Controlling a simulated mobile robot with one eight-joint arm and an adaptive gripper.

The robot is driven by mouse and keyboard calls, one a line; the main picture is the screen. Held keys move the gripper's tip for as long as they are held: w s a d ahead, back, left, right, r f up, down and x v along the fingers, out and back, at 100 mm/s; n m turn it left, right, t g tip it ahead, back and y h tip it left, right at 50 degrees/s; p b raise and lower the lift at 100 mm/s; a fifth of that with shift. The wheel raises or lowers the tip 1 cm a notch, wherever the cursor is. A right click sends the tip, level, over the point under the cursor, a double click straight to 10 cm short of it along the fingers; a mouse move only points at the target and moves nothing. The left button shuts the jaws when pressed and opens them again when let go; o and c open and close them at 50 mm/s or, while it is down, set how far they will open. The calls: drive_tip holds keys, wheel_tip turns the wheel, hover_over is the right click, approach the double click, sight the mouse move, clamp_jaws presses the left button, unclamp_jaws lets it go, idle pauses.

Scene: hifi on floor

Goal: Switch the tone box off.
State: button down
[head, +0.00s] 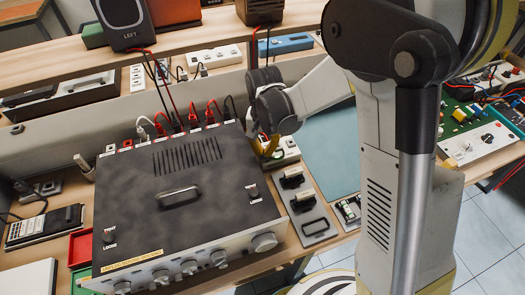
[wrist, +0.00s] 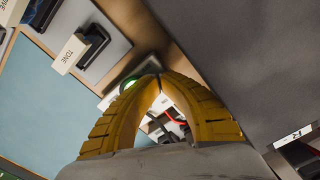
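My gripper (wrist: 155,78) points down between the dark amplifier and a grey panel. Its yellow fingertips appear to meet, with a gap between the fingers behind the tips. A pale box with a lit green spot (wrist: 131,84) lies just beyond the fingertips, partly hidden by them. It may be the tone box, but I read no label on it. In the head view, a small pale box (head: 290,154) sits beside my gripper (head: 268,152). A cream tag reading TONE (wrist: 69,53) is by a black part on the grey panel (wrist: 115,40). I cannot tell whether the fingers touch the box.
The large dark amplifier (head: 215,200) stands left of my gripper, with red and white cables at its back. The grey panel (head: 316,226) with black and cream parts is on its right. A blue-green mat (head: 328,150) lies beyond. A shelf (head: 190,40) with speakers runs behind.

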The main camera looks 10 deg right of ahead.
drive_tip(key=shift+f, duration=0.2)
drive_tip(key=shift+r+p, duration=2.2)
drive_tip(key=shift+r, duration=1.3)
drive_tip(key=shift+r, duration=0.1)
drive_tip(key=s+d+r+n+t, duration=0.2)
drive_tip(key=s+d+r+t, duration=0.1)
drive_tip(key=s+d+r, duration=0.2)
drive_tip(key=s+d+r+n+t+b, duration=0.1)
drive_tip(key=s+d+r+t, duration=0.3)
drive_tip(key=s+r, duration=0.6)
drive_tip(key=shift+s+d+r+n, duration=0.15)
drive_tip(key=shift+s+d+n, duration=0.3)
drive_tip(key=shift+d, duration=0.3)
drive_tip(key=shift+w, duration=0.15)
